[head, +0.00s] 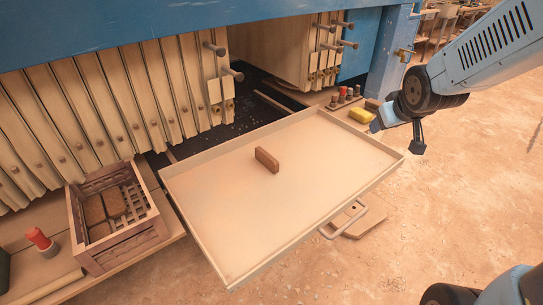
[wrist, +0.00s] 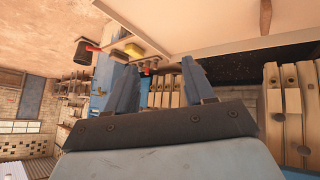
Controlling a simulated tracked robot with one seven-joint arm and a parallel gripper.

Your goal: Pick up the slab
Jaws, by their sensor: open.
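The slab (head: 267,160) is a small reddish-brown block standing on its long narrow edge on the beige tray (head: 225,180), a little above the tray's middle in the head view. My gripper (head: 378,123) is beyond the tray's right end, well apart from the slab. In the wrist view my gripper (wrist: 161,66) has its two blue fingers spread with nothing between them.
A wooden crate (head: 88,198) with brown slabs inside stands left of the tray. A yellow block (head: 361,115) and small red-topped items lie at the back right. The tray has a low rim and a front handle (head: 347,222). Press plates (head: 120,90) stand behind.

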